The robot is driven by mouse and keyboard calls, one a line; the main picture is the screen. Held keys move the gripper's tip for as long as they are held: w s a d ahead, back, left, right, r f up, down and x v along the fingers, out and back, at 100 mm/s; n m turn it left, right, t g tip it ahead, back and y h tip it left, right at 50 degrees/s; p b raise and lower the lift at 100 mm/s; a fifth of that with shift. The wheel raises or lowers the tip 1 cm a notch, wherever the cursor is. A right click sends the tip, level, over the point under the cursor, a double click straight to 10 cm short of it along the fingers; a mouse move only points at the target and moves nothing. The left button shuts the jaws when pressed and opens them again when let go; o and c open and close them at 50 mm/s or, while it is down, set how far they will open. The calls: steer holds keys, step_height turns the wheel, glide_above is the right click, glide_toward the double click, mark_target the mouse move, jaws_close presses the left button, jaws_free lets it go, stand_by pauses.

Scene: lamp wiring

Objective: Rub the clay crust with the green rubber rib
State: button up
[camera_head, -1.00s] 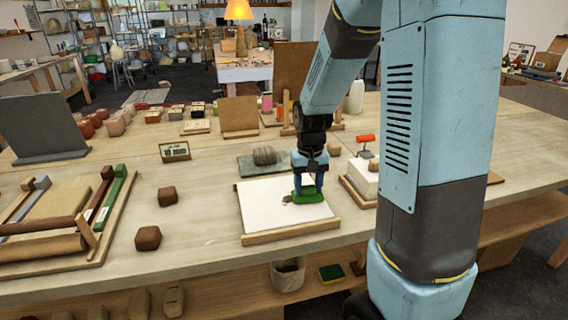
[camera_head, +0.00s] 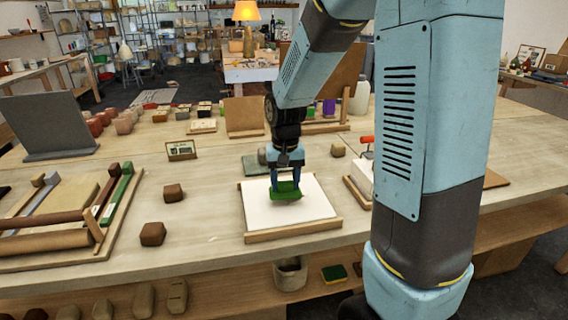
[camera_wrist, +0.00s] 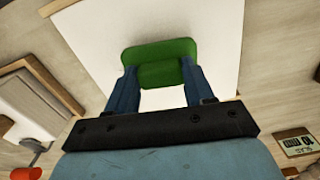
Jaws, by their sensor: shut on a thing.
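The green rubber rib (camera_head: 285,194) is held between the two blue fingers of my gripper (camera_head: 285,183), over the middle of the white board (camera_head: 318,207). It looks tilted, and a shadow shows under it. I cannot tell whether it touches the board. In the wrist view the rib (camera_wrist: 162,50) spans the fingertips against the white board (camera_wrist: 95,35). The clay crust is not visible in either current view; it may be hidden behind or under the rib.
A wooden strip (camera_head: 293,230) runs along the board's front edge. Two brown clay lumps (camera_head: 153,234) and a tray with rollers (camera_head: 50,240) lie to the left. A white block with a red-handled tool (camera_head: 367,140) stands to the right. A small sign (camera_head: 181,150) stands behind.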

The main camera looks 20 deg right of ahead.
mark_target(285, 183)
steer(key=shift+r, duration=2.85)
steer(key=shift+f, duration=0.35)
